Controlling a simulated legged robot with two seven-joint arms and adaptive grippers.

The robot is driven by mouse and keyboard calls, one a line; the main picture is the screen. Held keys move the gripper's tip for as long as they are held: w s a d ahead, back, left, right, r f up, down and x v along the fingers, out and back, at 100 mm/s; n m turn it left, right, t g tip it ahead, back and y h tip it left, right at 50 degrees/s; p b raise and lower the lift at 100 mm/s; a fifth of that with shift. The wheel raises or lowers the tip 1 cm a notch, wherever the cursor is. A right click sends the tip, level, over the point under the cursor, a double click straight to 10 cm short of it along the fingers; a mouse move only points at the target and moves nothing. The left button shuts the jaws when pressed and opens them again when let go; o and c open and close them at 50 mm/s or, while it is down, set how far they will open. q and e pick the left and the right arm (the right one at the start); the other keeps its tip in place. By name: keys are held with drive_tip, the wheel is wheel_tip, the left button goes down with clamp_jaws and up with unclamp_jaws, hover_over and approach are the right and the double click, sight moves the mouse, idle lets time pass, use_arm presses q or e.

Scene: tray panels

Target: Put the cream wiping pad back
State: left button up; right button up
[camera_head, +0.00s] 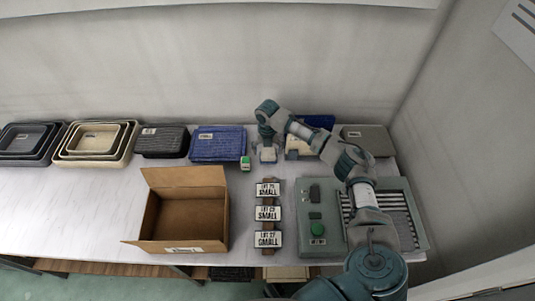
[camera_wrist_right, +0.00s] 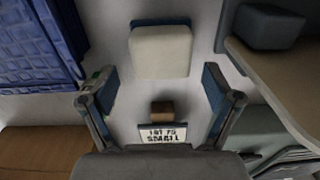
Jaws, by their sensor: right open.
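The cream wiping pad (camera_wrist_right: 160,52) is a pale rounded block with a blue strip at its far edge. In the right wrist view it lies ahead of my right gripper (camera_wrist_right: 160,95), beyond the fingertips and apart from them. The fingers are spread with nothing between them. In the head view my right gripper (camera_head: 268,157) points down near the back of the table, and the pad is hard to make out behind it. My left gripper is out of view.
A blue basket (camera_head: 218,144) and a small green-and-white item (camera_head: 245,163) are left of the gripper. An open cardboard box (camera_head: 187,215) and several "SMALL" signs (camera_head: 268,213) stand in front. A grey-green panel (camera_head: 333,240) is at right. White table is clear at left.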

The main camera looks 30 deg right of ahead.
sight(268, 153)
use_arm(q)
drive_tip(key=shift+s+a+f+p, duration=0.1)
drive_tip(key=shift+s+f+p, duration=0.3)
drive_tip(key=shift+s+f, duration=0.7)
use_arm(e)
wheel_tip(268, 153, up, 10)
drive_tip(key=shift+f, duration=0.25)
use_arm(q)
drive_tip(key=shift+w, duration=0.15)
